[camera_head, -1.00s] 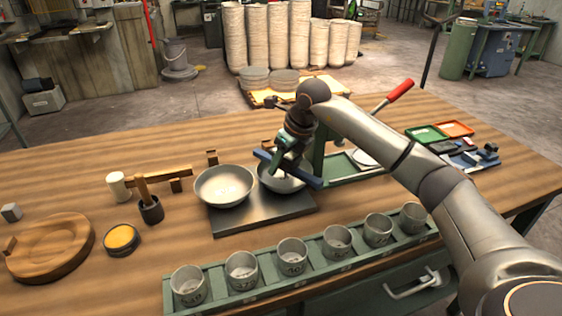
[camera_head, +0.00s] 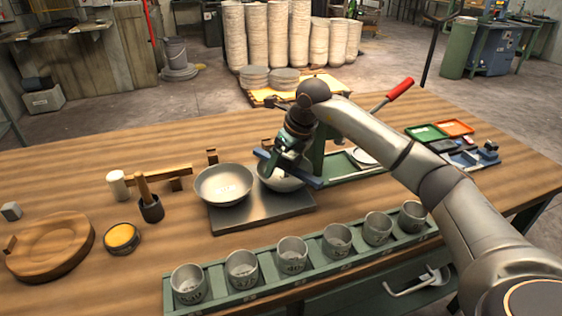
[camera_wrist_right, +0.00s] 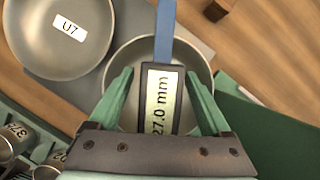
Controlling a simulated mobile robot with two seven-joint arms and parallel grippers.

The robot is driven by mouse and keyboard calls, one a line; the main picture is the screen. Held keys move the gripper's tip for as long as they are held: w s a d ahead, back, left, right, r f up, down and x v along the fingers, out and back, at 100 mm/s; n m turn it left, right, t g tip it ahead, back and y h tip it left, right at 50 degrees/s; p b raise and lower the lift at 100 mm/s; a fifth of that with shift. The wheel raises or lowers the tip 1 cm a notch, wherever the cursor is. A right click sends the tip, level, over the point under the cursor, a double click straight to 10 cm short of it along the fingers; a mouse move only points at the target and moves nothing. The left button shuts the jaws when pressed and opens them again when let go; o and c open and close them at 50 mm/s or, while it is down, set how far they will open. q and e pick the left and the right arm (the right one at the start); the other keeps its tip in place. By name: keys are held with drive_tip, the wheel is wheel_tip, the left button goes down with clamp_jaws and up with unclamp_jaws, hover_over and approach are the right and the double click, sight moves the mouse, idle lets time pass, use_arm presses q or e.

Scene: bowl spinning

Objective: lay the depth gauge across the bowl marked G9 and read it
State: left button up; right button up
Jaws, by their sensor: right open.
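The depth gauge (camera_head: 312,181) lies across the right-hand bowl (camera_head: 268,182) as a blue bar. In the right wrist view its blue bar (camera_wrist_right: 165,32) and dark readout box (camera_wrist_right: 160,98) show over that bowl (camera_wrist_right: 133,58); the display reads 27.0 mm. No mark shows on this bowl; the gauge covers its middle. My right gripper (camera_head: 288,160) is over the bowl. In the right wrist view its green fingers (camera_wrist_right: 160,82) are open, one on each side of the readout box and apart from it. My left gripper is not in view.
A bowl marked U7 (camera_wrist_right: 70,28) stands close beside it, also in the head view (camera_head: 224,184), on a metal plate (camera_head: 265,214). A rack of several metal cups (camera_head: 291,254) runs along the front. A red-handled lever (camera_head: 400,89) rises behind; coloured trays (camera_head: 455,128) lie right.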

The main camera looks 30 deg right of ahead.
drive_tip(key=shift+s+r, duration=0.15)
drive_tip(key=shift+r, duration=0.25)
drive_tip(key=v, duration=1.1)
drive_tip(key=shift+s+d+r, duration=0.15)
drive_tip(key=shift+s+r, duration=0.05)
drive_tip(key=shift+r, duration=0.1)
